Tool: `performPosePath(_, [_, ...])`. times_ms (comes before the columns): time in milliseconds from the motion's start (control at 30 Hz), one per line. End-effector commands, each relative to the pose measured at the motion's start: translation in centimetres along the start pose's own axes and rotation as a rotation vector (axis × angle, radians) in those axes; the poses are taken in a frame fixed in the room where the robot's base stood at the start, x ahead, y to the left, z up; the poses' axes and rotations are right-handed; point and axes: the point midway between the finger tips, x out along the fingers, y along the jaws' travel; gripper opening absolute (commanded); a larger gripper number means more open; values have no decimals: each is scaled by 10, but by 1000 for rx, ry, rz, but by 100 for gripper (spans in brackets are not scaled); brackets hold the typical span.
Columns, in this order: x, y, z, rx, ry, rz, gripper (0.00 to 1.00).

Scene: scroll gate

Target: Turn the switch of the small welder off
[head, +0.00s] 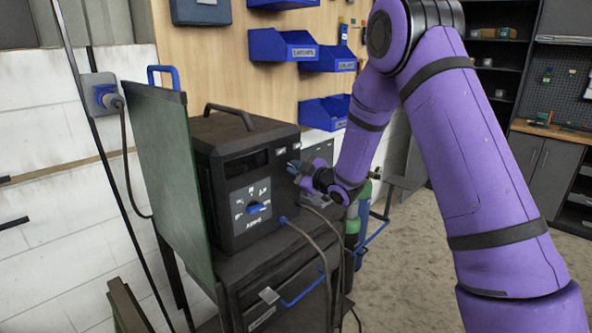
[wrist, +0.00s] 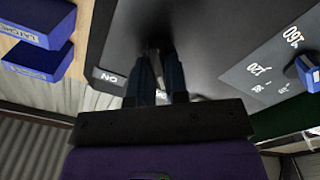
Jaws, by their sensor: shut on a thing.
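The small welder (head: 222,165) is a black box with a top handle, standing on a dark cart. Its front has a dark window, a blue dial (head: 257,208) and small white labels at the upper right. My gripper (head: 296,172) is at the upper right of this front. In the wrist view my gripper (wrist: 159,58) has its dark fingers close together at the black panel, shut on the small switch, which they mostly hide. An ON label (wrist: 108,77) shows just left of the fingers. Which way the switch is set cannot be told.
A green panel (head: 165,170) stands close along the welder's left side. Cables (head: 310,238) hang from its front over the cart (head: 255,267). Blue bins (head: 283,46) hang on the wooden wall behind.

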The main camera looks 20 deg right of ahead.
Motion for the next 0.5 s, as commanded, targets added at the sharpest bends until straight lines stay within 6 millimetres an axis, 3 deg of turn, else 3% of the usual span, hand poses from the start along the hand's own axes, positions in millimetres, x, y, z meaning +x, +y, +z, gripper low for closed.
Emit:
performPosePath(100, [-1,0,1,-1,-2,-2,0])
performPosePath(133, [-1,-1,1,-1,-2,-2,21])
performPosePath(200, [0,0,1,0,-2,-1,37])
performPosePath(500, [-1,0,0,0,-1,-1,40])
